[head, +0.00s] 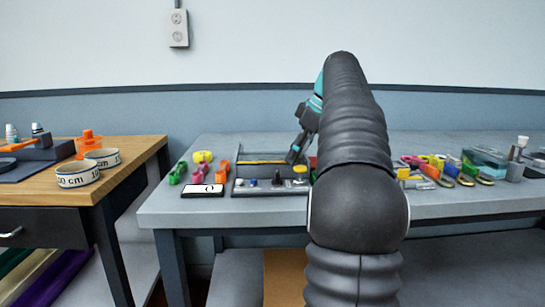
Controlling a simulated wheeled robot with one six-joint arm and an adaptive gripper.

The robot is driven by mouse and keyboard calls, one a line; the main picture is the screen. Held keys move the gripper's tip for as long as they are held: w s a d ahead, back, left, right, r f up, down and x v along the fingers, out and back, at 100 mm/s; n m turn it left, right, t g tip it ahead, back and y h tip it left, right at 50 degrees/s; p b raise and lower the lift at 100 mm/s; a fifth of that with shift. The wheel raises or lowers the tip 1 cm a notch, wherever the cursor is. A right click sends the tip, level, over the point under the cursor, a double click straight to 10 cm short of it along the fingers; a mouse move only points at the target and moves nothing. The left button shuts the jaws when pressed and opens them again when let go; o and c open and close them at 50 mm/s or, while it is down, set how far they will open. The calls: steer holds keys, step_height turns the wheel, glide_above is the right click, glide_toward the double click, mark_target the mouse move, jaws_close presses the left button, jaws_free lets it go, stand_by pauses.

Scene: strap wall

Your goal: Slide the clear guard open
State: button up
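A grey panel device (240,187) stands on the grey table, left of my arm. A framed, see-through section (258,170) at its back looks like the clear guard, with a yellow-orange strip across it; its exact edges are too faint to tell. My gripper (292,157) reaches down at the right end of the see-through section. Whether it touches the guard, or is open or shut, is too small to tell. My arm hides what lies behind it.
Green, pink, yellow and orange clips (196,173) and a white card (202,191) lie left of the device. Colourful tools (445,172) and a teal clear-lidded box (484,160) lie to the right.

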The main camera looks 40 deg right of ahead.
steer(key=shift+d+f, duration=0.1)
steer(key=shift+f, duration=0.15)
step_height(320, 180, up, 2)
steer(key=shift+r+p, duration=0.25)
steer(key=shift+p, duration=1)
steer(key=shift+r, duration=2)
steer(key=shift+r, duration=0.2)
steer(key=c, duration=0.6)
steer(key=shift+r, duration=1.3)
steer(key=shift+c, duration=0.2)
